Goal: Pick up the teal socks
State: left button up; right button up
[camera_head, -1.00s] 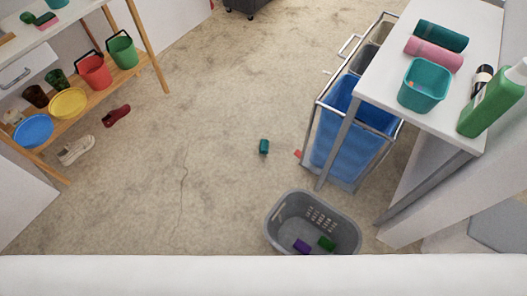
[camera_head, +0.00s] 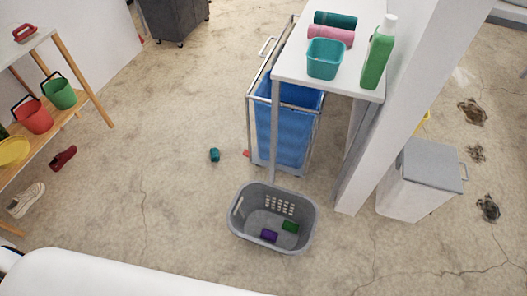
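A small teal rolled item (camera_head: 214,155), which looks like the teal socks, lies on the open concrete floor in the head view. It is just left of the blue laundry cart and beyond the grey basket. It stands apart from both, and nothing covers it. Neither of my grippers shows in the view.
A grey laundry basket (camera_head: 236,222) holds a purple and a green roll. A blue-bagged cart (camera_head: 283,135) stands beside a white table (camera_head: 345,84). A red item (camera_head: 246,153) lies by the cart. A shelf with buckets is at left. The floor left of the socks is clear.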

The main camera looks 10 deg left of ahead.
aim_at(215, 156)
jog(key=i+j+z, duration=0.15)
jog(key=j+z, duration=1.2)
jog(key=j, duration=0.2)
